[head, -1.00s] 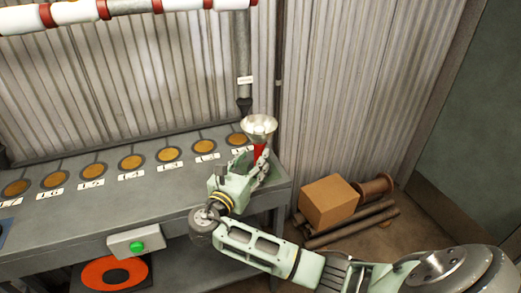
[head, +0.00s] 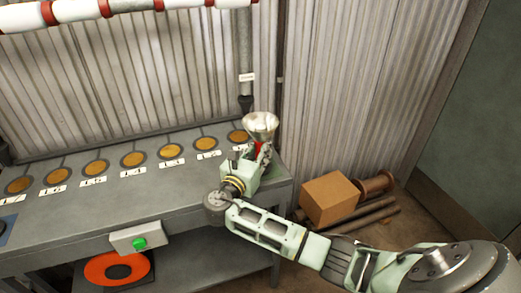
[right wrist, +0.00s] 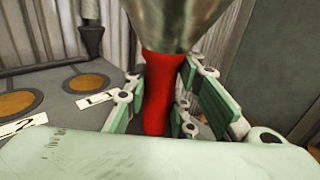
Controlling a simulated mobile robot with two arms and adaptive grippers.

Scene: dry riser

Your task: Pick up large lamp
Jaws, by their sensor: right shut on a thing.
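The large lamp (head: 261,124) has a wide silver cone head and a red handle. It stands about upright at the right end of the grey workbench. My right gripper (head: 256,157) is shut on its red handle, just below the cone. In the right wrist view, the red handle (right wrist: 160,90) sits between the green fingers, with the silver cone cut off by the top edge. Whether the lamp's bottom touches the bench is hidden by the gripper. My left gripper does not show.
The workbench (head: 170,201) carries a row of round brown discs with number labels. A box with a green button (head: 138,242) is on its front edge. A grey vertical pipe (head: 245,60) hangs behind the lamp. A cardboard box (head: 329,199) and pipes lie on the floor at right.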

